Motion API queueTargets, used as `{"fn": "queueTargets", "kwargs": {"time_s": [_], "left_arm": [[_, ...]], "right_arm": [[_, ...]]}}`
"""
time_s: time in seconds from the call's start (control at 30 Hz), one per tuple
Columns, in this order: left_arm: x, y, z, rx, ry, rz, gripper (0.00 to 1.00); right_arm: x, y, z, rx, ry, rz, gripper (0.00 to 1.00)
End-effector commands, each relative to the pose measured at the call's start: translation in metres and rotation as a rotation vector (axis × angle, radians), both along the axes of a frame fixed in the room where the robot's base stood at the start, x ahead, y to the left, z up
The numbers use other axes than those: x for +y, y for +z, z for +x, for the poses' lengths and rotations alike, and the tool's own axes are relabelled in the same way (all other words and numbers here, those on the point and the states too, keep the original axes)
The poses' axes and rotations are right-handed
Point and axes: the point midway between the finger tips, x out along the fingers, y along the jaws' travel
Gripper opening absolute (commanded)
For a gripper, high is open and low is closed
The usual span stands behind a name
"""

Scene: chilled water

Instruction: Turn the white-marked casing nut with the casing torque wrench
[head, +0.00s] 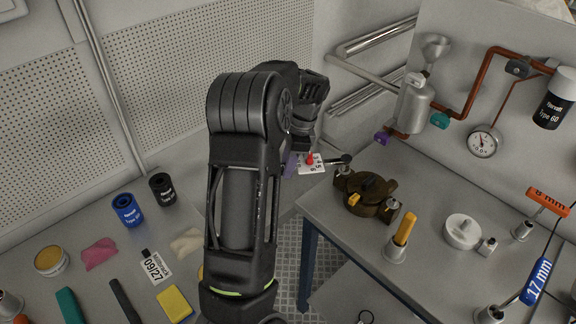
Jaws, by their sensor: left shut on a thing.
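My left gripper (302,143) is at the centre, beside the bench edge, partly hidden by my own arm. It is shut on what looks like the casing torque wrench (313,166), with a purple part, a white numbered scale plate, a red pointer and a black end reaching right. That end is near the upper left of the brown round casing (368,186) on the bench; I cannot tell whether it touches. Light metal fittings show at the casing's upper left and lower right, and a yellow piece at its front. No white mark on a nut can be made out. My right gripper is out of view.
The right bench (440,225) also holds a yellow-handled tool (402,232), a white round part (462,231), an orange 8 mm tool (548,201) and a blue 17 mm tool (536,282). Pipes and a gauge (483,142) are behind. A gap separates the left bench (85,215).

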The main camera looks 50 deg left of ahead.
Motion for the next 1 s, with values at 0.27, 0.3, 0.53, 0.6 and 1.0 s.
{"fn": "queueTargets", "kwargs": {"time_s": [0.27, 0.3, 0.53, 0.6, 1.0], "left_arm": [[0.009, 0.001, 0.007, -0.001, -0.065, 0.0, 0.0], [0.01, 0.001, 0.007, -0.002, -0.071, 0.0, 0.0], [0.011, 0.0, 0.008, -0.002, -0.081, 0.001, 0.0], [0.011, 0.0, 0.008, -0.001, -0.081, 0.0, 0.0], [0.016, 0.001, 0.013, -0.002, -0.123, 0.001, 0.0]], "right_arm": [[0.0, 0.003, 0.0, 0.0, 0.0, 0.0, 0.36], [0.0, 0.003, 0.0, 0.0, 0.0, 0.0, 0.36], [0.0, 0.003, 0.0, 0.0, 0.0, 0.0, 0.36], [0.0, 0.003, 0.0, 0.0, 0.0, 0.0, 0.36], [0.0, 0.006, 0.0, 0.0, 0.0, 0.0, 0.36]]}}
